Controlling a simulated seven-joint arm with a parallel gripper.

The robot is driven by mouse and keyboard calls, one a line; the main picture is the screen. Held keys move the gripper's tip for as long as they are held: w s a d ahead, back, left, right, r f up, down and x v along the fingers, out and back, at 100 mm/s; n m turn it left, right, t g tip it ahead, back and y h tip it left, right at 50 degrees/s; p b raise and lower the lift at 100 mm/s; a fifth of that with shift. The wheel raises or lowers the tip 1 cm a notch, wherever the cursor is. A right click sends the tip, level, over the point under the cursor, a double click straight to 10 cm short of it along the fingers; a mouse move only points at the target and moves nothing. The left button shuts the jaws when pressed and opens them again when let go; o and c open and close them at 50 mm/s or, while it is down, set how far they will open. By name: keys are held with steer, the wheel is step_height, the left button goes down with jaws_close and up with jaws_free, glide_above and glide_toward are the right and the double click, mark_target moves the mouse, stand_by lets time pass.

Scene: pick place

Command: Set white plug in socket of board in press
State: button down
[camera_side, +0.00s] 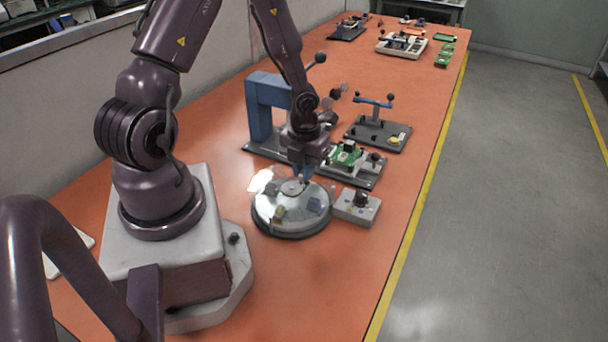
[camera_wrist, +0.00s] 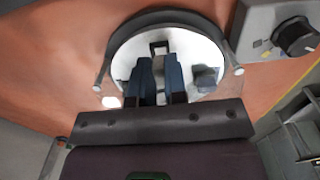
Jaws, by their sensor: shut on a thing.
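My gripper (camera_side: 303,178) points down at the top of a round dish (camera_side: 290,234) under a clear domed cover (camera_side: 300,192). In the wrist view, my two dark fingers (camera_wrist: 160,62) are close together at a small black loop-shaped handle (camera_wrist: 159,46), and they appear shut on it. The board (camera_side: 345,154) is green and sits in the press (camera_side: 264,105), which has a blue frame and a dark base, just behind the dish. The socket is too small to tell.
Inside the dish are a yellowish block (camera_side: 279,212), a blue block (camera_side: 314,204) and a grey piece (camera_wrist: 205,77). A grey box with a black knob (camera_side: 358,206) stands right of the dish. A fixture with a blue bar (camera_side: 377,130) is behind. The front table area is clear.

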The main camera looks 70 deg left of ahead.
step_height(320, 180, up, 7)
steer(key=shift+f, duration=0.1)
steer(key=shift+d+r, duration=0.1)
steer(key=shift+r, duration=0.25)
steer(key=w+a, duration=0.1)
steer(key=w, duration=0.3)
steer(key=w+a, duration=0.2)
steer(key=w, duration=0.2)
steer(key=w+a, duration=0.2)
steer(key=w, duration=0.2)
steer(key=shift+a+f, duration=0.2)
steer(key=shift+f, duration=0.15)
steer(key=shift+a, duration=0.2)
glide_above(344, 155)
steer(key=shift+f, duration=2.4)
steer(key=shift+f, duration=0.8)
